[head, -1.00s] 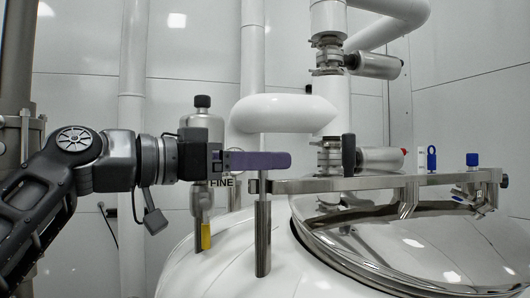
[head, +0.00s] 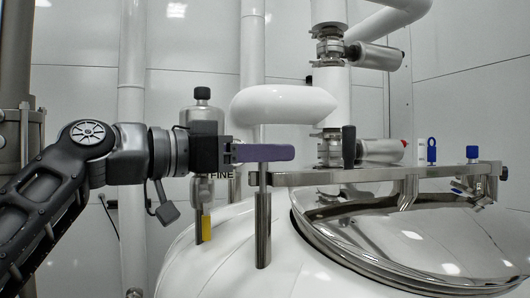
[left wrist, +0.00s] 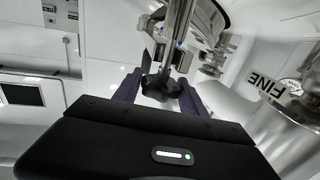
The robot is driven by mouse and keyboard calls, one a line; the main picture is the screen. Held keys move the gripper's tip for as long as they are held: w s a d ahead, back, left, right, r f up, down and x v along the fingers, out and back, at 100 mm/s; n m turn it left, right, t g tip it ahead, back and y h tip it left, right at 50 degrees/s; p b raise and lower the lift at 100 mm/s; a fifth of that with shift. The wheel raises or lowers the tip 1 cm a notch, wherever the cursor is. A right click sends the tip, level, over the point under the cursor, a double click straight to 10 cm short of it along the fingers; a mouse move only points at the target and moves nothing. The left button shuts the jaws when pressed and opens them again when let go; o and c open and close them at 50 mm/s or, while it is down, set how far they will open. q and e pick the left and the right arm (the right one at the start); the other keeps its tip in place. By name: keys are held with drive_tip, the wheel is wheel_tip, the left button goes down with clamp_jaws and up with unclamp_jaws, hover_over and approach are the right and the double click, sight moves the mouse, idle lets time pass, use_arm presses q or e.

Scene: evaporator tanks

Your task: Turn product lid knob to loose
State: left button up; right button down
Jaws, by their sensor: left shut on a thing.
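The black lid knob (left wrist: 160,87) shows in the left wrist view, between the two purple fingers of my left gripper (left wrist: 158,80). My left gripper is shut on it. In the head view my left gripper (head: 284,153) reaches in from the left, just above the left end of the metal lid bar (head: 380,175); its finger hides the knob there. The polished product lid (head: 420,235) lies below the bar at the right. My right gripper is not in view.
A white rounded pipe end (head: 284,104) hangs just above my left gripper. A metal bottle with a black cap (head: 203,94) stands behind my wrist. A black upright handle (head: 348,147) rises from the bar. Blue-topped fittings (head: 432,150) stand farther right.

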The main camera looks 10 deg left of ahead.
use_arm(q)
drive_tip(key=c, duration=0.3)
